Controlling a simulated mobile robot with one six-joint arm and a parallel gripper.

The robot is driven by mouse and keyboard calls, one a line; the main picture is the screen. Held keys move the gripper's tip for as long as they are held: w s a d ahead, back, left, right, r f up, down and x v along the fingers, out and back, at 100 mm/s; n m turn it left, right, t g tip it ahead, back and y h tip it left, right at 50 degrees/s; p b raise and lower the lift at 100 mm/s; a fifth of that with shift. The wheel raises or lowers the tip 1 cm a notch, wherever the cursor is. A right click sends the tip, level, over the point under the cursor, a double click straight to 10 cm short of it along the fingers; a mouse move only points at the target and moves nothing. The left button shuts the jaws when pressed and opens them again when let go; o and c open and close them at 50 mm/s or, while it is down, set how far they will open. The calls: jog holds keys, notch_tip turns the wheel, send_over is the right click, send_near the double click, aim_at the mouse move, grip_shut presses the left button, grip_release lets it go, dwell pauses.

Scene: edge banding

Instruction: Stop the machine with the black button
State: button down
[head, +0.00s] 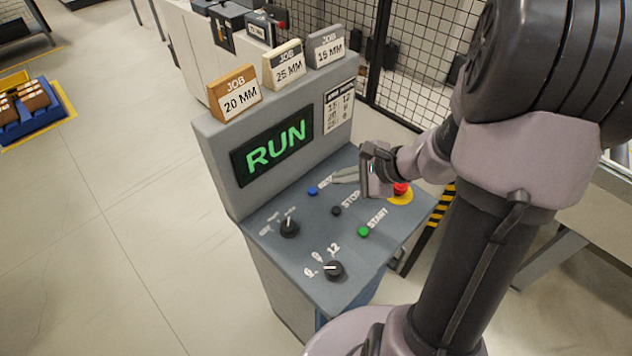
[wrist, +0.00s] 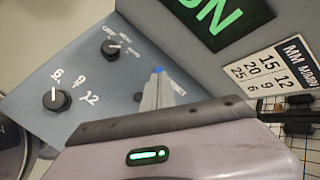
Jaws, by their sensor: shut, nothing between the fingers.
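The grey console's black button (head: 336,211) sits beside the STOP label, between a blue button (head: 312,191) and a green button (head: 363,231) marked START. In the wrist view, the black button (wrist: 137,97) shows as a small dark spot left of my fingers. The blue button (wrist: 157,70) shows just beyond the fingertips. My gripper (head: 336,181) is shut and empty, held over the panel near the blue button and apart from the black one. The machine's screen (head: 272,151) reads RUN in green.
Two black knobs, an upper one (head: 289,228) and a lower one (head: 334,270), are at the panel's left and front. Job blocks, including an orange one (head: 235,92), stand on top. Black mesh fencing is behind.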

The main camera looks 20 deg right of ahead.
aim_at(340, 211)
notch_tip(340, 211, down, 9)
jog(key=b, duration=0.6)
jog(key=shift+s+d+r+b, duration=0.1)
jog(key=shift+s+r+b, duration=0.1)
jog(key=shift+b, duration=0.2)
jog(key=shift+f, duration=0.1)
dwell(1.6)
jog(key=shift+f+b, duration=0.45)
jog(key=shift+b, duration=0.35)
jog(key=shift+f+b, duration=0.45)
jog(key=shift+b, duration=0.1)
dwell(0.5)
jog(key=shift+r+p, duration=0.6)
jog(key=shift+r, duration=0.3)
